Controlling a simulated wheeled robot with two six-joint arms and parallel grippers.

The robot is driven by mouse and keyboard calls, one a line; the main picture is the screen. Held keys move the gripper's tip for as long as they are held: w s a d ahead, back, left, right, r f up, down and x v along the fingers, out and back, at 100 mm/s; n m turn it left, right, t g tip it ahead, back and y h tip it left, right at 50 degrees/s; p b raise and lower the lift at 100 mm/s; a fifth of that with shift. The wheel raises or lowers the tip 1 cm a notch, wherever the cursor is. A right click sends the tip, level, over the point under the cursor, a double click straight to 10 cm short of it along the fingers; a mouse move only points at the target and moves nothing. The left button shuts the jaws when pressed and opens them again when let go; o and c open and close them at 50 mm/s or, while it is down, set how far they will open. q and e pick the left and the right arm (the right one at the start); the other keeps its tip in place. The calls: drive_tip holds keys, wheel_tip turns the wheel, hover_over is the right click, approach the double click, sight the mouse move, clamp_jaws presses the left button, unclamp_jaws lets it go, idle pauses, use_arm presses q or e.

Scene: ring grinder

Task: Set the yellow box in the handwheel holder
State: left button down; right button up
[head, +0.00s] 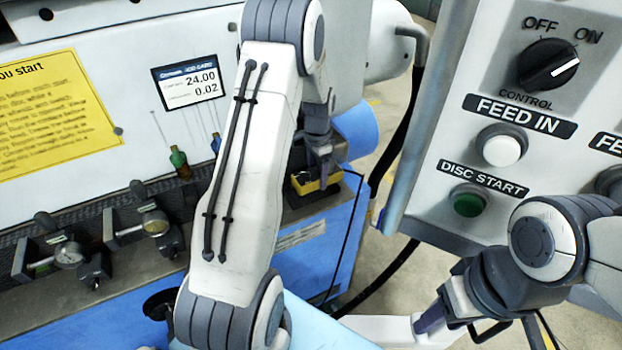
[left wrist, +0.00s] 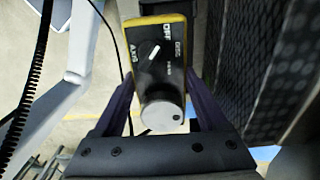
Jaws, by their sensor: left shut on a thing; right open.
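The yellow box (head: 318,183) is a yellow-rimmed handwheel pendant with a black face. In the left wrist view (left wrist: 160,60) it shows a dial with a white pointer and a round grey wheel at its near end. My left gripper (head: 321,160) is shut on it; the purple fingers sit on both sides of the box. In the head view the box is at the right end of the blue machine, over a dark ledge (head: 298,198). I cannot clearly make out the holder or whether the box touches it. My right gripper (head: 434,320) is open at the lower right.
A control panel (head: 485,180) with a knob and buttons stands at the right. Dial gauges (head: 68,254) are on the machine front at the left. A black cable (head: 385,270) hangs beside the machine. In the left wrist view, a black textured surface (left wrist: 250,60) is close on the right.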

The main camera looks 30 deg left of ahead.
use_arm(q)
drive_tip(key=shift+w+a+f, duration=0.1)
drive_tip(key=shift+a+f, duration=0.15)
drive_tip(key=shift+a, duration=0.25)
drive_tip(key=shift+w+a+f, duration=0.1)
drive_tip(key=shift+a+f, duration=0.15)
drive_tip(key=shift+a, duration=0.2)
drive_tip(key=shift+a+f, duration=0.1)
drive_tip(key=shift+f, duration=0.1)
wheel_tip(320, 180, down, 3)
drive_tip(key=shift+f+p, duration=0.1)
drive_tip(key=shift+p, duration=0.85)
drive_tip(key=shift+f, duration=0.25)
drive_tip(key=shift+f, duration=0.2)
unclamp_jaws()
